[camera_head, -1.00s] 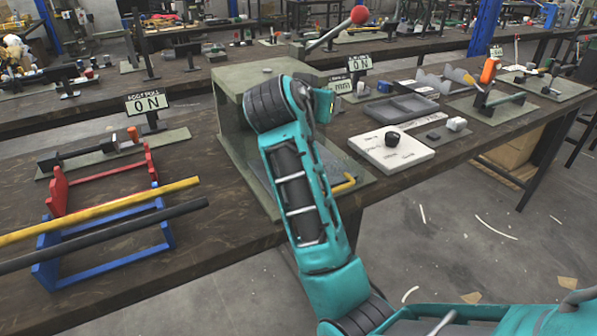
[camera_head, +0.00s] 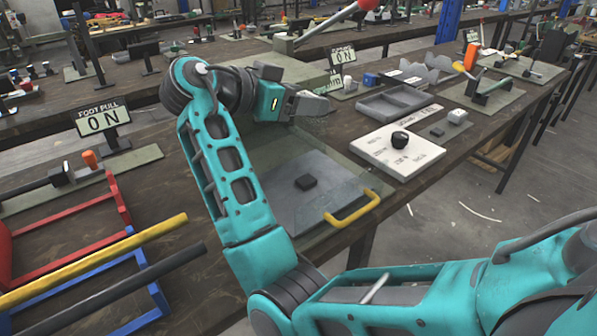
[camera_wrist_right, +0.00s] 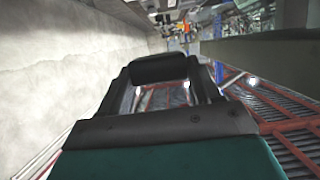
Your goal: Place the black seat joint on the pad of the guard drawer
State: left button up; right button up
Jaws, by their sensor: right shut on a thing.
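The guard drawer (camera_head: 275,207) is a grey plate in a greenish frame with a yellow handle (camera_head: 352,208) at its front right. A round black piece (camera_head: 400,139) sits on a white labelled board (camera_head: 377,147). My left gripper is out of view.
The press body (camera_head: 285,66) with a red-knobbed lever (camera_head: 340,24) stands behind my right gripper. A grey tray (camera_head: 398,104) lies to the right. Red and blue racks with yellow and black bars (camera_head: 100,262) are at the left.

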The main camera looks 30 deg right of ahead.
aim_at(300, 182)
notch_tip(300, 182, down, 15)
jog(key=shift+f+b, duration=0.1)
jog(key=shift+b, duration=0.7)
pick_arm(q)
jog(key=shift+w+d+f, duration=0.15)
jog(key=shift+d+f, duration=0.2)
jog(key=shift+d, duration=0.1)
pick_arm(e)
jog(key=shift+f, duration=0.1)
jog(key=shift+f, duration=0.2)
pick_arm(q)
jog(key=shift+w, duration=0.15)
pick_arm(e)
jog(key=o, duration=1.2)
jog(key=shift+r, duration=0.1)
jog(key=shift+c, duration=0.2)
